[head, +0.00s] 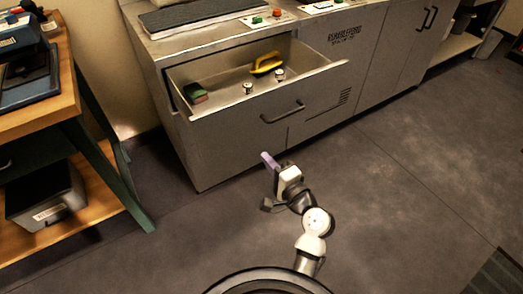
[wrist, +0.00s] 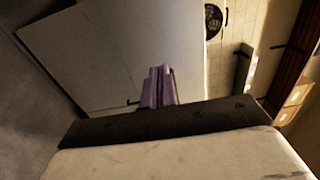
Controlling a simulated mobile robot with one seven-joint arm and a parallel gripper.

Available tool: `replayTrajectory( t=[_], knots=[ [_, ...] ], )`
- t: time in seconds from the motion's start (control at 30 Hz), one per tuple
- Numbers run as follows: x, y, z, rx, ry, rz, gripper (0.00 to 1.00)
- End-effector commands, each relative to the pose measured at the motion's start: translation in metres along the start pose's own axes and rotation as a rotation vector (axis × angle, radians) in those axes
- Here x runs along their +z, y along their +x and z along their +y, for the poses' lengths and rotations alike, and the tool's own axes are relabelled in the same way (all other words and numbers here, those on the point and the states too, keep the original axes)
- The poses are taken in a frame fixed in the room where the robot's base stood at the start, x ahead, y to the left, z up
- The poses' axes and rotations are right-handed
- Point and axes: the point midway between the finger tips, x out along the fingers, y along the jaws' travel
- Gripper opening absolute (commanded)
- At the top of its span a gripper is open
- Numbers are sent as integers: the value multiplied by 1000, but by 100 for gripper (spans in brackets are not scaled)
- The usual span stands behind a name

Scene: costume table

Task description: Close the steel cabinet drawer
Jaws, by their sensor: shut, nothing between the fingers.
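The steel cabinet (head: 225,150) stands ahead, and its top-left drawer (head: 262,112) is pulled well open. The drawer's dark bar handle (head: 283,112) is on its front face. Inside the drawer are a yellow-handled tool (head: 267,63), a green and red block (head: 196,93) and two small knobs or bottles (head: 263,81). My gripper (head: 268,160) has purple fingers, shut and empty, below and in front of the drawer front, apart from the handle as far as I can tell. In the wrist view the shut fingers (wrist: 158,88) point toward a grey panel (wrist: 120,50).
A wooden bench (head: 40,120) with green legs stands at the left, with a grey box (head: 45,197) on its lower shelf. The cabinet top holds a dark mat (head: 195,15) and button panels. The floor to the right (head: 410,170) is clear.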

Motion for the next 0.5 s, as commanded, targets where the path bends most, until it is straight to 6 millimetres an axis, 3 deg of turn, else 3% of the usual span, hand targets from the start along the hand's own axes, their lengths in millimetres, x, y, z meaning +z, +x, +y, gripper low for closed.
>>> replayTrajectory(
  t=[0.3, 0.5],
  knots=[
    [1, 70, -4, -1, -4, -3, 0],
    [1, 104, -4, -1, -5, -2, 0]
  ],
)
